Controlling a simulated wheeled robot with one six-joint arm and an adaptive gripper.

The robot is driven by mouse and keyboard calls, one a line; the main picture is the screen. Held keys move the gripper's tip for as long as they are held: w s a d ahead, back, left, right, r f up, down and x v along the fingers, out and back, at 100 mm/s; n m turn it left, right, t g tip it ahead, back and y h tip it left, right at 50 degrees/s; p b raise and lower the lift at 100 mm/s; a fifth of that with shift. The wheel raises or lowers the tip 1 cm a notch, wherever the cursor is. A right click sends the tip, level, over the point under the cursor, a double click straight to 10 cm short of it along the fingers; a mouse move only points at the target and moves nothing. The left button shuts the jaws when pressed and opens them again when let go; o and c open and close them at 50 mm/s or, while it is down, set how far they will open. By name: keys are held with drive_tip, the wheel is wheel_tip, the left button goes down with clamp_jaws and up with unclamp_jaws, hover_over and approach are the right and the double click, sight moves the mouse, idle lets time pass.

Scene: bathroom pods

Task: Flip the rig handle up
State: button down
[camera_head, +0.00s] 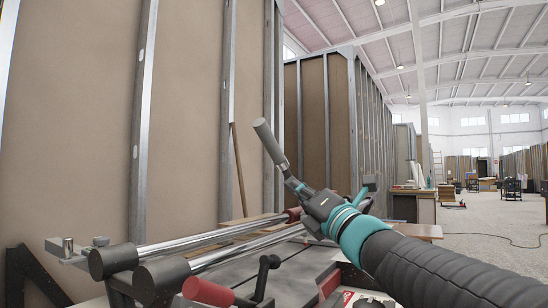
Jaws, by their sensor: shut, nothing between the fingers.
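The rig (225,240) stands at lower left, with two chrome rails and black end caps. A handle with a grey cylindrical grip (268,140) on a thin metal rod points up, tilted to the left. My gripper (292,186) is shut and empty at the lower end of this rod. It overlaps the rod in the picture; I cannot tell whether they touch. My gripper hides the handle's base and pivot.
A red-gripped lever (208,292) and a black-knobbed lever (265,275) sit at the rig's front. Tan panel walls with metal studs (145,110) stand close behind the rig. Open floor (495,220) lies to the right, with a workbench (413,205) farther back.

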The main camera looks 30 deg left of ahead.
drive_tip(key=w+d+r+p+x, duration=0.1)
drive_tip(key=p+x, duration=0.4)
drive_tip(key=x, duration=0.7)
drive_tip(key=shift+w+r, duration=0.4)
drive_tip(key=shift+r, duration=0.15)
